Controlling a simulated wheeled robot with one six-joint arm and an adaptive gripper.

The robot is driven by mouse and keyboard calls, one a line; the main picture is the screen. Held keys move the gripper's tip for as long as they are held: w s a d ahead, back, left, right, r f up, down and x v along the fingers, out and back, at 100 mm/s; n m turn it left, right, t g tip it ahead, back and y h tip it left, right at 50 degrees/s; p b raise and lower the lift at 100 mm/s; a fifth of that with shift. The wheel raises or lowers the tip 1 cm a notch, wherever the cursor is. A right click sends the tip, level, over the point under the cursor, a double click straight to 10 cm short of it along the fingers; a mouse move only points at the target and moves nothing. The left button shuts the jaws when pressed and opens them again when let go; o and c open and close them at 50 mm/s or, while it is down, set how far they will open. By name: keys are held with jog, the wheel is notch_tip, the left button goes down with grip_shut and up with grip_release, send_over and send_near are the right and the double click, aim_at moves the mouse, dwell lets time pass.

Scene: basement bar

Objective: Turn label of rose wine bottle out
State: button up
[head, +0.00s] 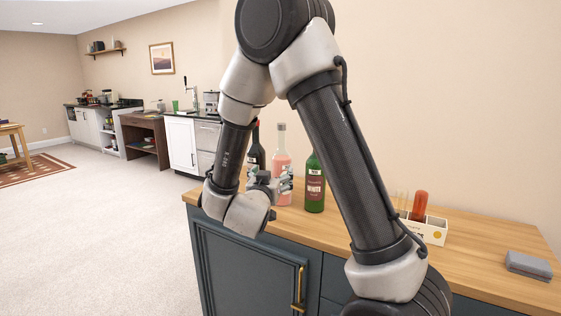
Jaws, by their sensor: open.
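The rose wine bottle (281,158), clear with pink contents and a pale neck, stands upright on the wooden counter (480,250). It is between a dark bottle (256,150) with a red top on its left and a green bottle (315,188) with a dark red label on its right. My gripper (280,186) is open in front of the rose bottle's lower part and covers some of it. I cannot tell whether the fingers touch the glass. The rose bottle's label cannot be made out.
A white box (433,231) with tubes, one of them red-orange, stands right of my arm. A grey case (528,266) lies at the counter's right end. The counter between them is clear. Blue cabinet doors (248,265) are below the front edge.

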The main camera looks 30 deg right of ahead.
aim_at(282, 160)
jog(key=x, duration=1.5)
jog(key=shift+w+d, duration=0.15)
jog(key=shift+d, duration=0.05)
jog(key=c, duration=1)
jog(key=shift+o, duration=0.2)
jog(key=m+g+h, duration=0.2)
jog(key=h, duration=0.1)
jog(key=shift+w+a+m+g, duration=0.1)
jog(key=shift+w+m+g, duration=0.05)
jog(key=shift+m+g, duration=0.2)
jog(key=m+g+h, duration=0.3)
jog(key=g, duration=0.2)
jog(key=shift+m, duration=0.35)
jog(key=o, duration=0.9)
